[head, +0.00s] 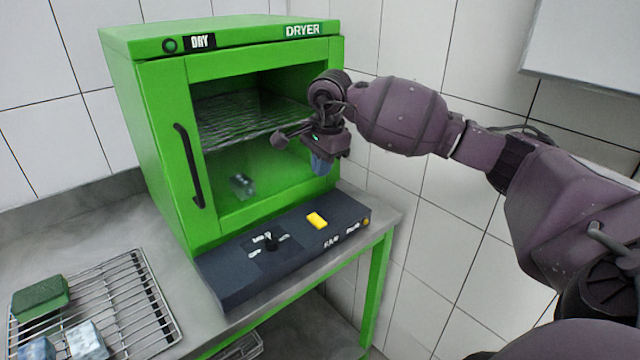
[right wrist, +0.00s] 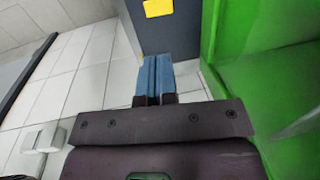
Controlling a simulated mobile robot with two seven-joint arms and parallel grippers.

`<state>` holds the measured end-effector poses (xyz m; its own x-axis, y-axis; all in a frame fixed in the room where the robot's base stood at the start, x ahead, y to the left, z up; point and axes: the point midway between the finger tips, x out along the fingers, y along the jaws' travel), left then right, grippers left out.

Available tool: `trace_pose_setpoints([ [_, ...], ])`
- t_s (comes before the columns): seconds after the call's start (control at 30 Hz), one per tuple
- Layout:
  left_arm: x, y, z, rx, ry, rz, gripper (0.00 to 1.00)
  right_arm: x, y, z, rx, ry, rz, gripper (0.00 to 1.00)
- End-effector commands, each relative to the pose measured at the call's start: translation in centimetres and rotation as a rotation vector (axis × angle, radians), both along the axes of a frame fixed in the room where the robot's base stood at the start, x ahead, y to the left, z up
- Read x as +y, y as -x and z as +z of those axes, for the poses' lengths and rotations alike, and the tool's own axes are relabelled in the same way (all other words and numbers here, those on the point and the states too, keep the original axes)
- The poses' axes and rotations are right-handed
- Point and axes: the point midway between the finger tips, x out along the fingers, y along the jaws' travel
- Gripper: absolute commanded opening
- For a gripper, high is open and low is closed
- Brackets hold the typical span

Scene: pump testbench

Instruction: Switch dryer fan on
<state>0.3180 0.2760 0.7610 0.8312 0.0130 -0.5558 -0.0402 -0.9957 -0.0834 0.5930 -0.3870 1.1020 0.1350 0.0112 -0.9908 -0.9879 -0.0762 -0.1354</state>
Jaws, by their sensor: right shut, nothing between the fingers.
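The green dryer (head: 160,130) stands on the bench, its glazed door with a black handle (head: 189,165) facing me. A dark control panel (head: 225,281) lies in front of it. It carries a small black lever (head: 270,240) between white labels and a yellow rocker or button (head: 317,220); the small labels are too blurred to read. My right gripper (head: 321,166) is shut and empty, pointing down above the panel's right part, near the dryer front. In the right wrist view its blue fingertips (right wrist: 153,76) are together, with the yellow button (right wrist: 158,8) ahead, apart from them. My left gripper is out of view.
A wire rack (head: 150,300) at lower left holds a green block (head: 40,296) and pale blue blocks (head: 86,340). A small pale block (head: 242,186) sits inside the dryer below its wire shelf (head: 250,120). Tiled walls stand behind and to the right.

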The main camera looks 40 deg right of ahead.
Motion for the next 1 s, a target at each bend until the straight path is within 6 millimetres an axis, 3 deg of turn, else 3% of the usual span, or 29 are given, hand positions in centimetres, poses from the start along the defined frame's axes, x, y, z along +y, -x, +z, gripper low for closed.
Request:
trace_pose_setpoints([
  [0.2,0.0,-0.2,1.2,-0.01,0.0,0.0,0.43,0.0,-0.9,0.6,-0.003,0.002,-0.002,0.0],
  [0.67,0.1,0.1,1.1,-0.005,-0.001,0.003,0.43,0.0,-1.0,0.2,0.0,0.001,-0.003,0.0],
  [0.87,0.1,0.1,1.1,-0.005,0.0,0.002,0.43,0.0,-1.2,-1.5,0.003,-0.001,-0.003,0.0],
  [1.0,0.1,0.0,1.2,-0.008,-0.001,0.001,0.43,0.1,-1.5,-3.8,0.003,-0.002,-0.003,0.0],
])
